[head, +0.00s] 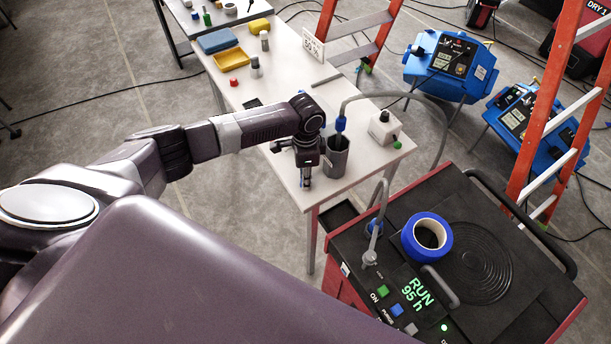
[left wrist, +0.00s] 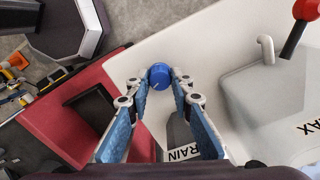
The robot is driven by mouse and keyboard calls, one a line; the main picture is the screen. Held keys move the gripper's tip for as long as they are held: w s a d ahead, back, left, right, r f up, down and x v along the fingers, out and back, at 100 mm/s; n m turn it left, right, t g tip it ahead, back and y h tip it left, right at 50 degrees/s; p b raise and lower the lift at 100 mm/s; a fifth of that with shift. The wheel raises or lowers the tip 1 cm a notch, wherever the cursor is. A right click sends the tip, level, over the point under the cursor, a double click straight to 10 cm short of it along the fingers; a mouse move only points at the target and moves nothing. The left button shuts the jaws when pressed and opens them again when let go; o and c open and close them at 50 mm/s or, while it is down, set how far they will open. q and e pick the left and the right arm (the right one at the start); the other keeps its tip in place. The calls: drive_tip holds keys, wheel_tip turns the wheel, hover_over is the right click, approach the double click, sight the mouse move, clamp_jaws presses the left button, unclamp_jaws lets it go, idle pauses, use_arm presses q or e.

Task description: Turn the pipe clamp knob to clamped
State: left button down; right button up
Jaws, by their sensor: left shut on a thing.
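A round blue knob (left wrist: 160,75) with a pale line on its top shows between my left fingertips in the left wrist view. My left gripper (left wrist: 165,84) is shut on it, with one blue-padded finger on each side. In the head view my left gripper (head: 306,183) points down at the front end of the white table, just left of a grey beaker (head: 336,158). The knob is hidden there. A grey hose (head: 398,95) with a blue end goes into the beaker. I cannot read a clamped mark in either view. My right gripper is not in view.
A white box (head: 383,128) stands right of the beaker. The red and black machine (head: 345,240), reading "RUN 95 h", stands close in front, with a blue tape roll (head: 427,237) on top. A yellow tray (head: 231,59) and small bottles sit farther back on the table.

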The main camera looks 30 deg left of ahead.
use_arm(q)
drive_tip(key=shift+w+r+m, duration=0.1)
drive_tip(key=shift+m, duration=1.9)
drive_tip(key=c, duration=1.7)
unclamp_jaws()
wheel_tip(320, 180, up, 12)
